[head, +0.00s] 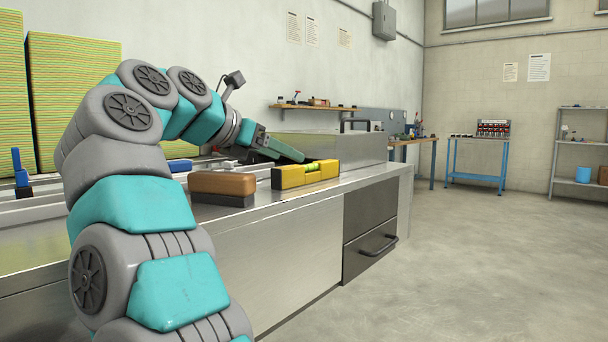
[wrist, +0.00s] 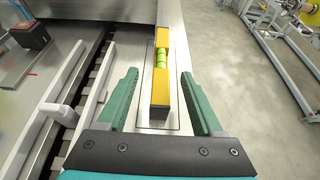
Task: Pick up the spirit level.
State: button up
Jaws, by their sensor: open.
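The spirit level is a yellow bar with a green vial and dark ends. It lies on the steel bench top near its front edge in the head view (head: 292,178). In the wrist view the level (wrist: 161,92) points away from me, its near end between my two green fingers. My gripper (wrist: 167,90) is open, with a finger on each side of the level and a gap to both. Whether the fingers reach down to the level's height I cannot tell.
A wooden-topped block (head: 222,184) sits on the bench left of the level. A pale rail and dark slotted track (wrist: 92,85) run along the left in the wrist view. The bench's front edge is close on the right, with open floor (wrist: 235,70) beyond.

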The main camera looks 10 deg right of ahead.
aim_at(305, 164)
jog(key=x, duration=0.6)
jog(key=shift+d+b, duration=0.3)
jog(key=shift+b, duration=0.1)
jog(key=shift+c, duration=0.3)
grip_shut()
